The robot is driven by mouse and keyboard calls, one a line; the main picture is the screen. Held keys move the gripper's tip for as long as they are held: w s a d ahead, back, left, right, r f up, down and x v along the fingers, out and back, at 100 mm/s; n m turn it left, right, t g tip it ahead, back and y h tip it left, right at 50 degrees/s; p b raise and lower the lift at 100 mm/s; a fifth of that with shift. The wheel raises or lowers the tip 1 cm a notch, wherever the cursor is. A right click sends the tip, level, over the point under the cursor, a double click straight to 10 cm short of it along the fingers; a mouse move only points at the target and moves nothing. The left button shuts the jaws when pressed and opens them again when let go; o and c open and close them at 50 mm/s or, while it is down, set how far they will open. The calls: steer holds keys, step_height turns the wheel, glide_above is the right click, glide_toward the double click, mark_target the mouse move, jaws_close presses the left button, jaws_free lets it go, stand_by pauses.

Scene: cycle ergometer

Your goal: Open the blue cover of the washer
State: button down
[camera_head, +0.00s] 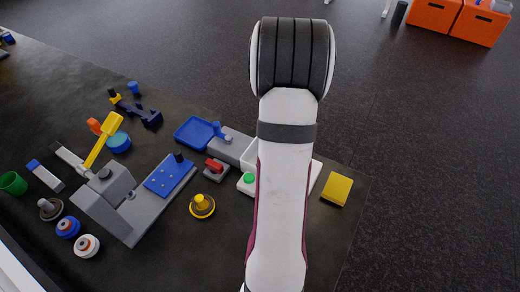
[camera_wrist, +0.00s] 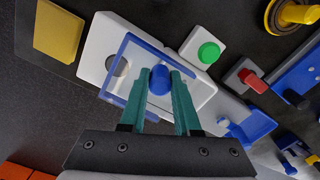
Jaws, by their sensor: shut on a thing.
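The white washer (camera_wrist: 97,55) lies beneath my gripper in the wrist view, with a dark round opening near its left end. Its blue cover (camera_wrist: 150,44) shows as a see-through blue-edged panel with a blue knob (camera_wrist: 159,82). My gripper (camera_wrist: 160,72) has its teal fingers on both sides of this knob and is shut on it. The cover's outline looks skewed against the washer body; its exact angle is hard to tell. In the head view the washer (camera_head: 317,172) is largely hidden behind my arm, and the cover and fingers are hidden.
A green button (camera_head: 250,178) is beside the washer, with a red-topped grey block (camera_head: 215,168) and a blue tray (camera_head: 197,133) to its left. A yellow block (camera_head: 337,189) lies right. More tools crowd the table's left. Orange bins (camera_head: 434,14) stand beyond the table on the floor.

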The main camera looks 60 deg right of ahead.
steer(key=s, duration=0.4)
steer(key=shift+s+d, duration=0.1)
steer(key=shift+s, duration=0.1)
steer(key=c, duration=0.6)
jaws_free()
steer(key=shift+r, duration=0.1)
step_height(320, 180, up, 16)
steer(key=shift+f, duration=0.15)
